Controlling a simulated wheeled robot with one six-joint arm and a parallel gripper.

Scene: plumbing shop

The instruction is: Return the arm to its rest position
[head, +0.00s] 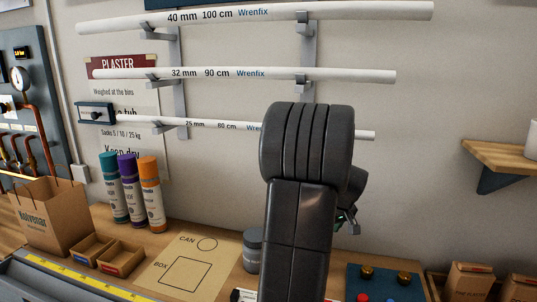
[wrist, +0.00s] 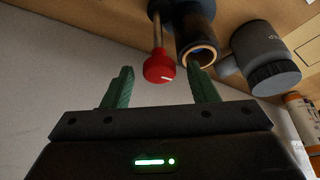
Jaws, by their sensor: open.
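My arm (head: 305,200) rises in the middle of the head view, in front of the wall and the pipe racks. My gripper (head: 347,222) is mostly hidden behind it there; only a bit of dark metal and green finger shows at its right side. In the wrist view my gripper (wrist: 160,72) has its two green fingers spread apart. Nothing is held between them. A red knob (wrist: 158,68) on a metal rod appears beyond the gap between the fingertips; I cannot tell its distance.
A dark cylinder with a copper-coloured rim (wrist: 198,52) and a grey container (wrist: 264,58) stand near the gripper. White pipes (head: 250,74) hang on wall brackets. Three coloured tubes (head: 130,190), a paper bag (head: 52,215) and a blue board (head: 385,283) are on the bench. A shelf (head: 505,157) is at right.

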